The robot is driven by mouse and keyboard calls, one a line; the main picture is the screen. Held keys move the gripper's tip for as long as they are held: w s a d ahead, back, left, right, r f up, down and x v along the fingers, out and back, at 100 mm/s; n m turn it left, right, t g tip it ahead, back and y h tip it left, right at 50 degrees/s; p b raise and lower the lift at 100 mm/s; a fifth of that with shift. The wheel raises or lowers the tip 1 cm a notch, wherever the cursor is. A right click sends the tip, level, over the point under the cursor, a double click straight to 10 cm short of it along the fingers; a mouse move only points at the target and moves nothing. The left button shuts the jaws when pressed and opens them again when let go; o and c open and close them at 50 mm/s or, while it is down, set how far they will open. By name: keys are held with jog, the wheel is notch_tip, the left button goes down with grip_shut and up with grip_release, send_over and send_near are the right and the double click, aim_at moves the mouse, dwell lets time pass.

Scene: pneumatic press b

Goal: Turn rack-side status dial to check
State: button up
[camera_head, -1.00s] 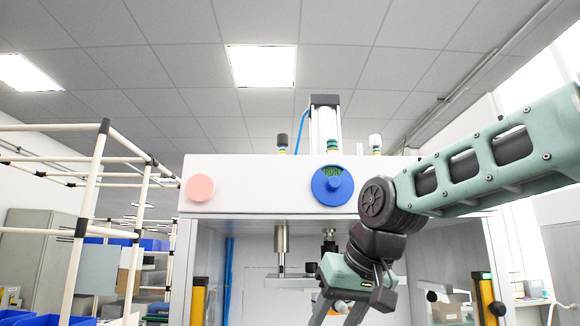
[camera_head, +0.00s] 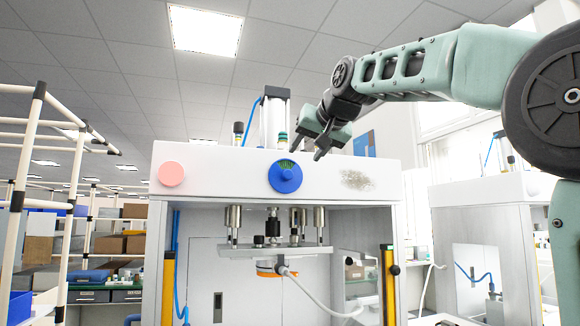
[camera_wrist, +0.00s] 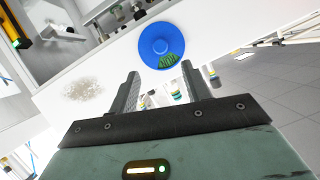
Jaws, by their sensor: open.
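The blue round dial (camera_head: 285,176) sits on the white front panel of the press, with a raised knob in its middle and a green patch of lettering at its top edge. It also shows in the wrist view (camera_wrist: 160,46), just beyond my fingertips. My gripper (camera_head: 309,147) is open and empty, up and to the right of the dial in the head view, near the panel's upper edge. In the wrist view the two fingers (camera_wrist: 160,75) point toward the dial, apart from it. The lettering is too small to read.
A pink round button (camera_head: 171,174) is on the panel's left. A grey smudged patch (camera_head: 357,180) is on its right. Fittings and a cylinder (camera_head: 272,122) stand on top of the press. A pipe rack (camera_head: 75,165) stands at the left.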

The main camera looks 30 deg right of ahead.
aim_at(289, 174)
jog(key=p+x, duration=0.3)
jog(key=x, duration=0.7)
jog(key=shift+w+p, duration=0.2)
jog(key=shift+p, duration=0.1)
jog(key=c, duration=1)
